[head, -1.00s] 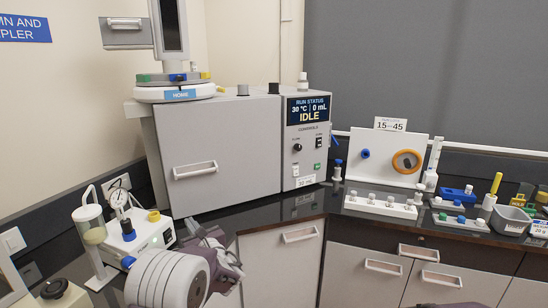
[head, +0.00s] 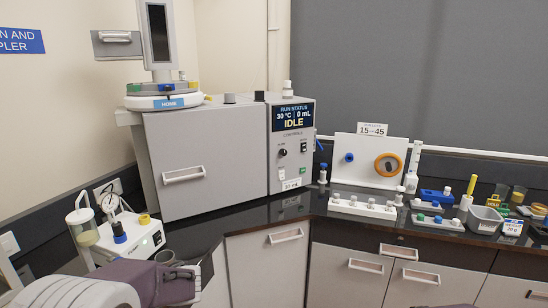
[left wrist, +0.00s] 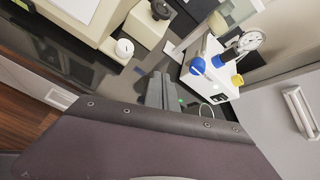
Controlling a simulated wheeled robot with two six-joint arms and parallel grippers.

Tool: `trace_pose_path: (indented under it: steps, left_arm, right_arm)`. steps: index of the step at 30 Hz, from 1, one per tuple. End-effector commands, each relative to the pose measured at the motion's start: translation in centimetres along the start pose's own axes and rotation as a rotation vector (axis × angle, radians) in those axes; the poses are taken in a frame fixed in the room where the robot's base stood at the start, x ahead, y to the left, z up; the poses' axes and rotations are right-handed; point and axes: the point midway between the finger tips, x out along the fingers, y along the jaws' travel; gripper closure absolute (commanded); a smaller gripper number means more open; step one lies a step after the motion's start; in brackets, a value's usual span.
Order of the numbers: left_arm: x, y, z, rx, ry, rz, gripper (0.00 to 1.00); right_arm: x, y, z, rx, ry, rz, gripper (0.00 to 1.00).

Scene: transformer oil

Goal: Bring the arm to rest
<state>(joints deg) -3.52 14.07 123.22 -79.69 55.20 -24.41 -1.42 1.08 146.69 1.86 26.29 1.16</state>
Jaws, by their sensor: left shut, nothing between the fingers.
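My left arm comes in at the bottom left of the head view, low in front of the dark counter. My left gripper (head: 190,282) is partly hidden behind its own wrist there. In the left wrist view its dark fingers (left wrist: 160,90) are together and empty, over the dark counter and to the left of the white pump unit. My right gripper is not in view.
The white pump unit (head: 128,240) with blue and yellow knobs stands near my left gripper. A large grey cabinet (head: 215,150) reading IDLE stands behind. Vial racks (head: 362,207) and a grey bin (head: 485,220) line the right counter. Drawer handles (head: 285,236) protrude below.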

Motion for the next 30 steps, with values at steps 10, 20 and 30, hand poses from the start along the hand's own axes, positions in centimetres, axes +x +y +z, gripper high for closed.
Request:
trace_pose_path:
  steps: [10, 20, 30]
  left_arm:
    - [-11.0, 17.4, -13.9, -1.064, 0.459, 0.829, 1.00]
    - [-12.9, 16.2, -16.9, -1.437, 0.466, 1.007, 1.00]
    - [-12.9, 16.2, -16.9, -1.436, 0.466, 1.006, 1.00]
  right_arm:
    - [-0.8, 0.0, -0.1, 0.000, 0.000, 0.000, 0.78]
    - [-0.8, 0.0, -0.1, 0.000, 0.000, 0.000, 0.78]
    - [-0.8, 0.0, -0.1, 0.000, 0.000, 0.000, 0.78]
